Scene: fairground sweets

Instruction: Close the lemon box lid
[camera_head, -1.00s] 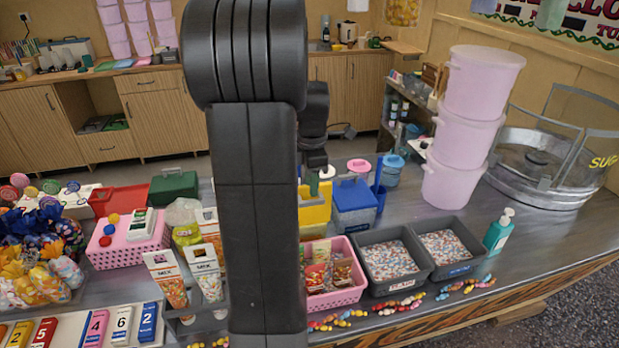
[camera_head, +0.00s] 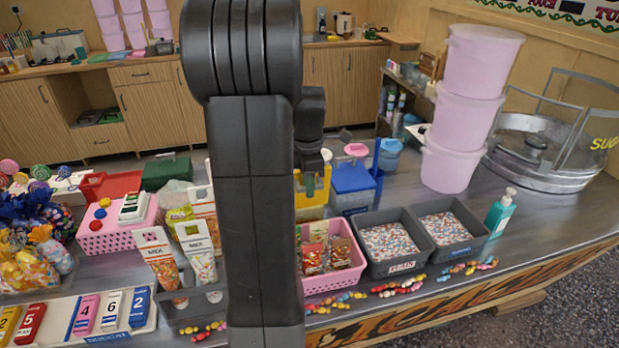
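A yellow box (camera_head: 313,198), which I take to be the lemon box, stands on the metal counter behind the pink basket. My dark arm covers its left part, and I cannot tell how its lid stands. My gripper (camera_head: 311,178) hangs just above or in front of the top of the yellow box, partly behind my arm. Its fingers are too small and dark to tell whether they are open or shut, or whether they touch the box.
A blue box (camera_head: 352,190) stands right of the yellow one. A pink basket (camera_head: 333,284) of packets and two grey sprinkle trays (camera_head: 398,267) lie in front. Stacked pink tubs (camera_head: 470,110) stand at right. A green box (camera_head: 167,171) and pink basket (camera_head: 116,236) are at left.

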